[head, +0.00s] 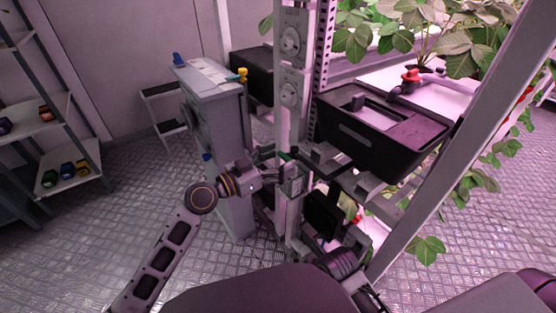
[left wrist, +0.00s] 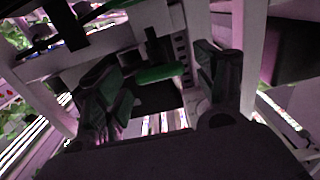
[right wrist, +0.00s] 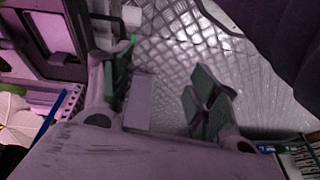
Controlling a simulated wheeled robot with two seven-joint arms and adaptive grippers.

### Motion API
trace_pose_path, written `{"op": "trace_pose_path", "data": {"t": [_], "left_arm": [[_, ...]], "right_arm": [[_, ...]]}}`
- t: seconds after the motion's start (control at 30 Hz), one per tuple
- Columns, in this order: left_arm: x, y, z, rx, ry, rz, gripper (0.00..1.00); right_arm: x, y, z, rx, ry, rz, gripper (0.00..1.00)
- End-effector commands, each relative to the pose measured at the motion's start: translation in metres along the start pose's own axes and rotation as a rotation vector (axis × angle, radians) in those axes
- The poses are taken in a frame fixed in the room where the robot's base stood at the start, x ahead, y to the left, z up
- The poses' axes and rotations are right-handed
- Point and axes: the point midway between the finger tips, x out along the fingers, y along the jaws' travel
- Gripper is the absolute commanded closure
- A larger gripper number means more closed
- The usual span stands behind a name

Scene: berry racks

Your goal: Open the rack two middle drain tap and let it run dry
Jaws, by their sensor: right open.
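A green tap lever (left wrist: 160,73) shows in the left wrist view, between and beyond the fingers of my left gripper (left wrist: 165,85). In the head view my left gripper (head: 283,172) is at the white rack post, just in front of a small grey box, and it covers most of the tap. Its fingers are apart; I cannot tell whether either touches the lever. My right gripper (right wrist: 160,100) is open and empty above the metal floor in the right wrist view. A small green piece (right wrist: 133,39) shows near its left finger. In the head view the right arm is low beside the rack.
A grey cabinet (head: 212,75) stands left of the post. Shelves (head: 70,158) with coloured items are at far left. The floor between is clear.

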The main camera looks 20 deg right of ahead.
Motion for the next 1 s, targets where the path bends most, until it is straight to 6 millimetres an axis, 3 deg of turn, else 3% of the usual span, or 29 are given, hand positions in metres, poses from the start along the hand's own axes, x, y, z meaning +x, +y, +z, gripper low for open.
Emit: {"op": "trace_pose_path", "data": {"t": [0.03, 0.33, 0.67, 1.0], "left_arm": [[-0.0001, 0.0, 0.0, 0.0, 0.0, 0.0, 0.36], [-0.0002, -0.0001, 0.0002, 0.0, 0.0, 0.0, 0.74], [-0.0002, -0.0003, -0.0001, -0.03, 0.0, -0.001, 0.74], [-0.0001, -0.0003, -0.0006, -0.191, 0.0, -0.001, 0.74]], "right_arm": [[0.0, 0.0, -0.0001, 0.0, 0.0, 0.0, 0.39], [-0.0001, -0.0001, -0.0002, 0.0, 0.0, 0.0, 0.39], [-0.0009, 0.0, -0.0006, 0.0, 0.001, 0.0, 0.39], [0.0056, 0.0012, 0.0032, 0.0, -0.015, 0.003, 0.39]]}}
